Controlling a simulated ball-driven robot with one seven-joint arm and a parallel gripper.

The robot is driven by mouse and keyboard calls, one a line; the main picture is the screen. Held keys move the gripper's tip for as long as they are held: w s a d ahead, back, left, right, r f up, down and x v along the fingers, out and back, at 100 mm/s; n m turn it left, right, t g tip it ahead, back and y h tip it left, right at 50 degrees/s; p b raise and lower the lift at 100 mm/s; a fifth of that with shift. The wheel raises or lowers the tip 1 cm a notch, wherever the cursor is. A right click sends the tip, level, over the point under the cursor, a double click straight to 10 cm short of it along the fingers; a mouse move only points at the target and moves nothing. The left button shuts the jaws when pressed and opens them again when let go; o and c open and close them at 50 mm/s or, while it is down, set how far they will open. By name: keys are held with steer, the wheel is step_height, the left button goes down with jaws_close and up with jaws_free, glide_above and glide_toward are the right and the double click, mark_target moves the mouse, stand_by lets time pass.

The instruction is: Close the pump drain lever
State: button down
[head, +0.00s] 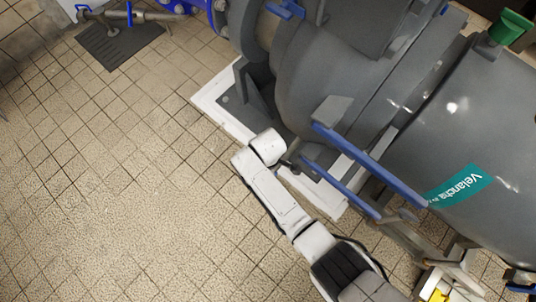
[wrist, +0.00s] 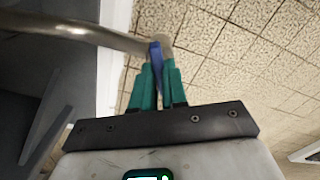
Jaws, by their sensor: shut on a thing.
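The pump drain lever (wrist: 155,55) is a narrow blue handle in the wrist view, at the end of a grey metal pipe (wrist: 75,28). My gripper (wrist: 157,72) has its green fingers shut on this lever, one on each side. The fingers cover part of the lever. In the head view my white arm reaches low beside the large grey pump (head: 335,75), and the fingertips and the lever grip are hard to make out there. I cannot tell the lever's exact angle to the pipe.
Two long blue bars (head: 368,163) slant beside the pump, close to my arm. The pump stands on a white plinth (head: 215,100). A dark floor grate (head: 118,43) lies at top left. The tiled floor (head: 110,190) on the left is clear.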

steer(key=m+p, duration=0.1)
steer(key=m, duration=0.4)
steer(key=shift+m, duration=0.3)
stand_by(0.4)
steer(key=c, duration=1.2)
jaws_free()
steer(key=shift+o, duration=0.2)
step_height(320, 180, up, 11)
steer(key=p, duration=0.6)
steer(key=shift+f, duration=0.1)
